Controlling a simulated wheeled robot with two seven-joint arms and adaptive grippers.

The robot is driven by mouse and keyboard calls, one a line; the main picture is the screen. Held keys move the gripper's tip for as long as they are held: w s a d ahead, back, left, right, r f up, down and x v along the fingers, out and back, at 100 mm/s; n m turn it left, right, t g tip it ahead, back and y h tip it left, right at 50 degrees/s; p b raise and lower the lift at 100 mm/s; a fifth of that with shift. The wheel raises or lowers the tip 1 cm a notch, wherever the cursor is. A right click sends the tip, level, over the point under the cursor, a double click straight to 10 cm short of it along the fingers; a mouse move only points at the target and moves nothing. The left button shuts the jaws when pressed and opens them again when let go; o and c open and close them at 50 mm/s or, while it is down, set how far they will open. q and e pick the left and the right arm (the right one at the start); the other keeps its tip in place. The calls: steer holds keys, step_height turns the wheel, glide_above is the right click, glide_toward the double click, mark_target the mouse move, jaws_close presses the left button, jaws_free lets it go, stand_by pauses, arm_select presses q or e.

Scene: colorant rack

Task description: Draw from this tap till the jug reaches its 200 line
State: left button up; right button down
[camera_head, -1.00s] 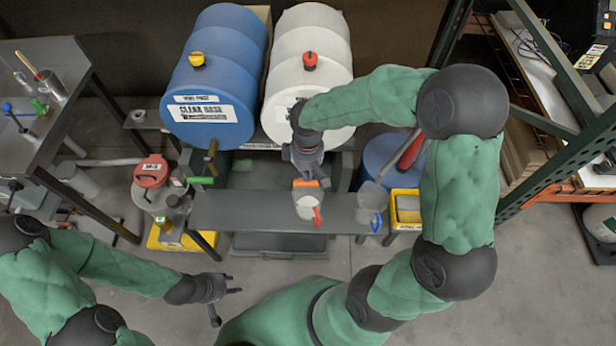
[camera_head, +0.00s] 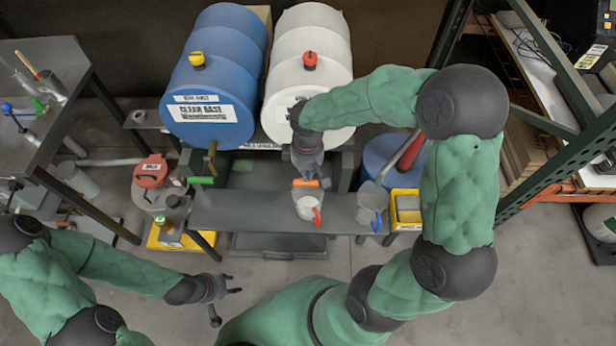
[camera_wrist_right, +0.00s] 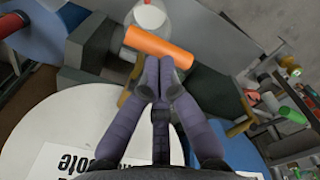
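The tap's orange handle (camera_head: 306,183) sits in front of the white drum (camera_head: 311,75). It also shows in the right wrist view (camera_wrist_right: 160,48), lying crosswise just beyond my fingertips. A jug (camera_head: 306,207) with a red handle stands below it on the grey bench; its 200 line and fill level are too small to read. The jug's pale top shows in the right wrist view (camera_wrist_right: 149,16). My right gripper (camera_head: 306,172) has its fingers together, at or against the orange handle, with nothing seen between them. My left gripper (camera_head: 228,300) is open and empty, low at the front.
A second jug (camera_head: 371,207) with a blue handle stands at the bench's right end beside a yellow bin (camera_head: 406,208). A blue drum (camera_head: 213,75) with a green-handled tap (camera_head: 201,180) is to the left. A red-lidded can (camera_head: 152,172) stands further left. A green shelf frame borders the right.

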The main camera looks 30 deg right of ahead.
steer(key=shift+f+b, duration=1.25)
steer(key=shift+f, duration=0.55)
steer(key=shift+r, duration=0.1)
steer(key=shift+r+p, duration=1.5)
steer(key=shift+r, duration=0.25)
step_height(320, 180, up, 5)
steer(key=p, duration=0.4)
